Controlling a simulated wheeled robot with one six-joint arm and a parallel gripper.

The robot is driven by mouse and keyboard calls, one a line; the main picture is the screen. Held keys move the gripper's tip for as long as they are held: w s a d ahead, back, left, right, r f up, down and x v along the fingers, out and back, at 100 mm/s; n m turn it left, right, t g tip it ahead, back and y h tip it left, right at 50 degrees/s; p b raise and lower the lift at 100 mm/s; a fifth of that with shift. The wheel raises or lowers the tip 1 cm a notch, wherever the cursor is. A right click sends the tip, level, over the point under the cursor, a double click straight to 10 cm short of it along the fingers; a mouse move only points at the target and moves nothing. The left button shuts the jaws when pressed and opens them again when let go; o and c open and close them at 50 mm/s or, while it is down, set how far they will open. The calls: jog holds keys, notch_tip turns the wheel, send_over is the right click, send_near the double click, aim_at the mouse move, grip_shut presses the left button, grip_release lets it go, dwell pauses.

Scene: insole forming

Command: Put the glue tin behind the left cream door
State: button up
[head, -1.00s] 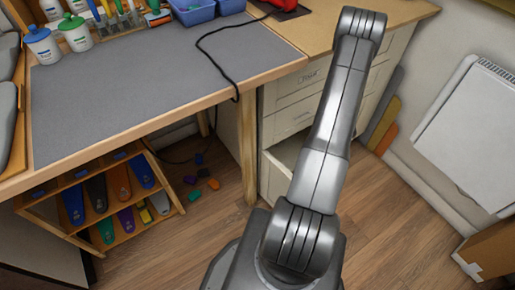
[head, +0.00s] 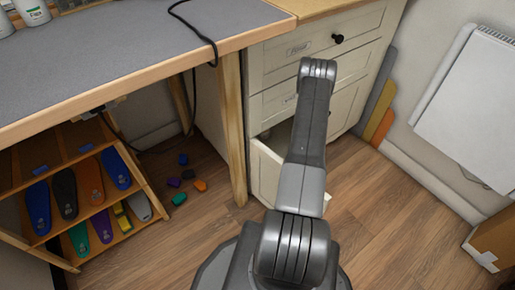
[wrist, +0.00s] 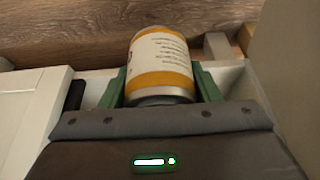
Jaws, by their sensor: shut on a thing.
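The glue tin (wrist: 160,62), with a white label and orange-yellow bands, shows in the wrist view. My gripper (wrist: 162,86) is shut on it, a green finger on each side. In the head view the gripper and tin are hidden behind my arm. The cream cabinet (head: 276,62) stands right of the bench, and its low cream front (head: 266,172) stands open beside my arm; I cannot tell whether it is a door or a drawer. A cream framed panel (wrist: 30,112) lies left of the gripper in the wrist view.
The bench leg (head: 232,130) stands just left of the cabinet. A rack (head: 100,235) of coloured insoles is under the bench. A white heater (head: 470,110) hangs on the right wall, above a cardboard box (head: 492,240). Wood floor (head: 390,220) is clear on the right.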

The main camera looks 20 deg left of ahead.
jog(key=w+a, duration=0.3)
jog(key=a, duration=0.1)
jog(key=w+a, duration=0.3)
jog(key=a, duration=0.1)
jog(key=w+a+b, duration=0.1)
jog(key=w+a, duration=0.2)
jog(key=a, duration=0.1)
jog(key=shift+w+a, duration=0.3)
jog(key=shift+w, duration=0.1)
jog(key=shift+f+b, duration=1.05)
jog(key=shift+f, duration=0.65)
jog(key=shift+f, duration=0.2)
jog(key=o, duration=1.1)
jog(key=shift+r, duration=0.1)
jog(key=shift+r, duration=0.3)
jog(key=p+v, duration=0.2)
jog(key=v, duration=0.5)
jog(key=shift+d+p, duration=0.1)
jog(key=shift+p, duration=0.2)
